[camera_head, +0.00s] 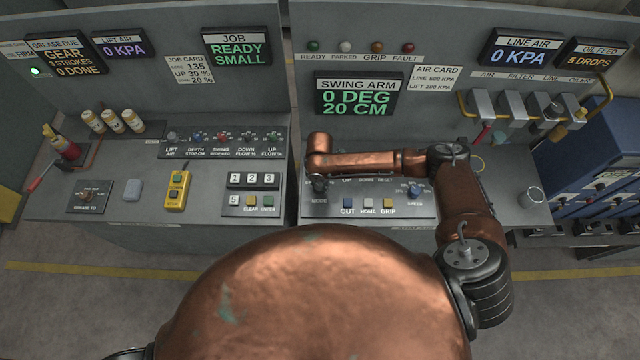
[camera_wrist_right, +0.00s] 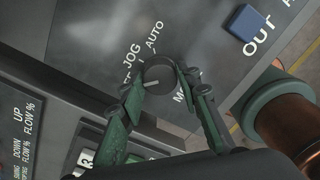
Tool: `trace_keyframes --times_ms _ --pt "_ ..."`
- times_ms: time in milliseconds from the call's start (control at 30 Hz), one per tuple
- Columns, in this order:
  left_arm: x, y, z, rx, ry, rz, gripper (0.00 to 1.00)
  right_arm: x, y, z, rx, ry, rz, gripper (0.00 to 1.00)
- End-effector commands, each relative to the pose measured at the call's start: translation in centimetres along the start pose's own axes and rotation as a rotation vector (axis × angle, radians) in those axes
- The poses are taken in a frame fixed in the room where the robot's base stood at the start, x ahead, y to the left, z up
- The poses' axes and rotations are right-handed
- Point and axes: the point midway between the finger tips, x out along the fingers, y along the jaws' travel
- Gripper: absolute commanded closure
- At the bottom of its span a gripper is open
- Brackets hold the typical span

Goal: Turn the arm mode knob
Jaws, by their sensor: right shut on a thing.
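The arm mode knob (camera_wrist_right: 158,72) is a dark round knob with a light pointer line, on the grey swing arm panel. In the wrist view its line points to the lower left, near a partly hidden label below JOG. The labels JOG (camera_wrist_right: 131,55) and AUTO (camera_wrist_right: 154,34) are printed beside it. My right gripper (camera_wrist_right: 160,78) has its green fingers on both sides of the knob, shut on it. In the head view my right gripper (camera_head: 318,184) is over the panel's left end, above the word MODE, and mostly hides the knob. My left gripper is not in view.
The swing arm display (camera_head: 358,95) reads 0 DEG, 20 CM. Blue OUT (camera_head: 348,203), HOME and GRIP buttons and a blue speed knob (camera_head: 415,189) are on the same panel. A keypad (camera_head: 253,181) lies left, across the gap. A clear cup (camera_head: 531,197) stands right.

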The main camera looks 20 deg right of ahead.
Motion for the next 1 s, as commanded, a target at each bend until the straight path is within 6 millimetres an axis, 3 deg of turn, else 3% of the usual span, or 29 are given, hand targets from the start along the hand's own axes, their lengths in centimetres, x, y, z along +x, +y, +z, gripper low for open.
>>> trace_keyframes --times_ms 400,433,500,667,1000 --pt "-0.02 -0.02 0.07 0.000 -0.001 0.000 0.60 0.00 0.04 -0.12 -0.011 0.002 0.001 0.93" --pt "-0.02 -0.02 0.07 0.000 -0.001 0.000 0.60 0.00 0.03 -0.12 -0.011 0.002 0.001 0.68" --pt "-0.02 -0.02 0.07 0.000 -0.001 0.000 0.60 0.00 0.03 -0.10 -0.010 0.001 0.001 0.63" --pt "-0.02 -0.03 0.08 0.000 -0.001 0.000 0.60 0.00 0.01 -0.06 -0.009 0.001 0.000 0.52" --pt "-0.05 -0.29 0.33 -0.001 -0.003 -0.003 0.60 -0.34 0.02 0.00 -0.008 0.000 0.001 0.51"
